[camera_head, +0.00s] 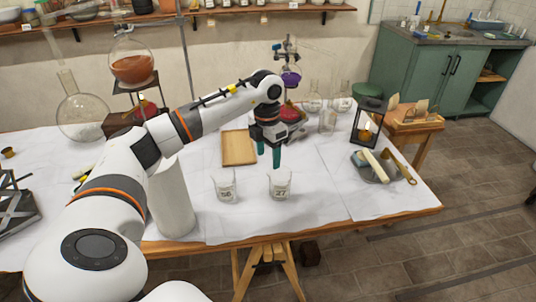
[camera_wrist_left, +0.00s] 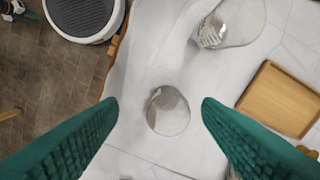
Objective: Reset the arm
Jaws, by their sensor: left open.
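My left gripper (camera_head: 269,161) hangs over the table with its teal fingers pointing down. It is open and empty, above and slightly behind the right-hand glass beaker (camera_head: 280,184), whose label seems to read 27. A second labelled glass beaker (camera_head: 225,185) stands to its left. In the left wrist view, a beaker (camera_wrist_left: 168,111) appears between and below the spread fingers (camera_wrist_left: 160,103), not touched by them. The other beaker (camera_wrist_left: 236,24) is at the top of that view. My right gripper is not in view.
A wooden board (camera_head: 238,148) lies behind the beakers. A white cylinder (camera_head: 172,198) stands left of them. A grey dish (camera_head: 376,169) and a dark lantern (camera_head: 368,123) are at the right. A round flask (camera_head: 83,118) stands back left. White cloth is clear right of the beakers.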

